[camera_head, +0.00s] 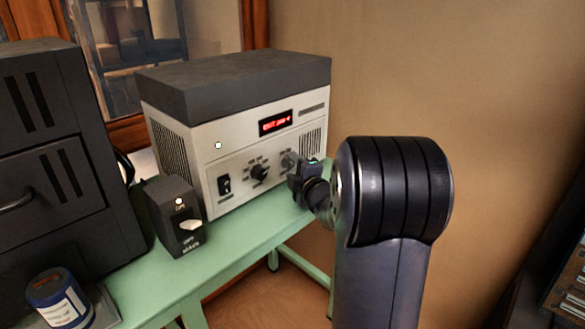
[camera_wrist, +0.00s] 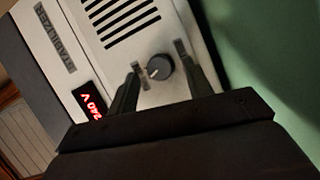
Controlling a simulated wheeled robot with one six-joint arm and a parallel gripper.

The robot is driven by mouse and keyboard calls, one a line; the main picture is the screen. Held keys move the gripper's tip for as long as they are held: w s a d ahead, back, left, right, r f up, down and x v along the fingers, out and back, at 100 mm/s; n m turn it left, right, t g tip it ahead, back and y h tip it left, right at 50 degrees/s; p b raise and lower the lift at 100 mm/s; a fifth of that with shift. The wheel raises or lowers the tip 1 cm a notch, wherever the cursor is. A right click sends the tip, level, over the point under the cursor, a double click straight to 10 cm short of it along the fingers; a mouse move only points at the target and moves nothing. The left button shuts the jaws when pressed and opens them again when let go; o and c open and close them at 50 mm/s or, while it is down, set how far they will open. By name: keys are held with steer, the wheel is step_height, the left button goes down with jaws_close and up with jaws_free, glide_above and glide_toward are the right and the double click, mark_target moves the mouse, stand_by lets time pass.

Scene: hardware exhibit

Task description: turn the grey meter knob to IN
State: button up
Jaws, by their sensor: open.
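The stabilizer (camera_head: 218,160) is a pale-fronted box with a dark top on the green table, its red display lit. The grey meter knob (camera_head: 289,160) is at the right of its front panel. In the wrist view the knob (camera_wrist: 162,70) is round and dark grey with a white pointer mark toward the lower left. My gripper (camera_head: 297,179) is at the panel's right side by the knob. In the wrist view my gripper (camera_wrist: 159,58) is open, one finger on each side of the knob. I cannot tell whether they touch it. The knob's position labels are not readable.
A black knob (camera_head: 259,173) and a rocker switch (camera_head: 224,185) are left of the grey knob. A small black box (camera_head: 180,205) with a white switch stands in front. A dark cabinet (camera_head: 45,130) and a blue tin (camera_head: 58,299) are at left. A wall is behind.

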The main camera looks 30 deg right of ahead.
steer(key=shift+w, duration=0.5)
steer(key=c, duration=1)
